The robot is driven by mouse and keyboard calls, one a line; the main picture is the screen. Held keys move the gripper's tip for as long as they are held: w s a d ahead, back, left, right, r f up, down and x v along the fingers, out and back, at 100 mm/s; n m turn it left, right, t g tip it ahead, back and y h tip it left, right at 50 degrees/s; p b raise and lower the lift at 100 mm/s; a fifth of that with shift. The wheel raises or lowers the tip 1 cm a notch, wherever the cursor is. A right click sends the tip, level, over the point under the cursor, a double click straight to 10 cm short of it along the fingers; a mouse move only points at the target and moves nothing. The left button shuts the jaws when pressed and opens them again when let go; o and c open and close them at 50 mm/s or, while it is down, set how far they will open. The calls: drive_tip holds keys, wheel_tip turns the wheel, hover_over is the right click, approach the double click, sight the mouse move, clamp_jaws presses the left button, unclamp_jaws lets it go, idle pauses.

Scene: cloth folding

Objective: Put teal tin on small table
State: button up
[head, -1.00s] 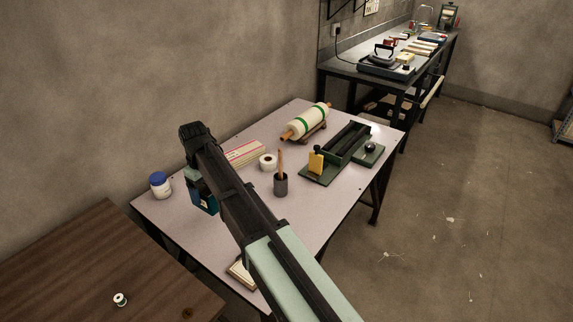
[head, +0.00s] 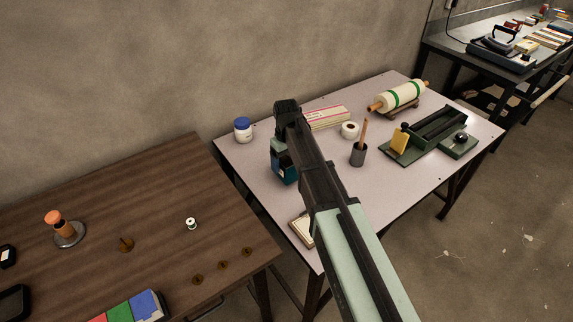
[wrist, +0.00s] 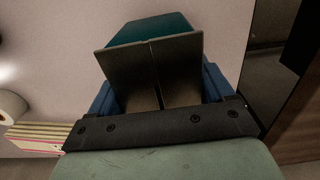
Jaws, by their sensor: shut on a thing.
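The teal tin (head: 288,172) is a dark teal and blue box with a small pale label. My gripper (head: 283,157) is shut on it and holds it at the left part of the pale table (head: 235,165) in the head view. I cannot tell how high it is above that table. In the wrist view the two flat dark fingers (wrist: 151,45) stand close together in front of the tin, whose teal part (wrist: 150,27) shows behind them. A brown wooden table (head: 120,205) stands at the left. Which table is the small one is not clear.
On the wooden table are an orange-topped post (head: 63,228), a white spool (head: 191,223), coloured blocks (head: 130,308) and several small brown pieces. Its middle has bare room. A blue-lidded jar (head: 243,130), a pencil cup (head: 358,153) and a green press (head: 430,135) stand on the pale table.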

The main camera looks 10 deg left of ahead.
drive_tip(key=shift+f, duration=1)
drive_tip(key=shift+f, duration=0.15)
drive_tip(key=o, duration=1.1)
drive_tip(key=shift+o, duration=0.2)
wheel_tip(320, 180, up, 12)
drive_tip(key=shift+r, duration=0.2)
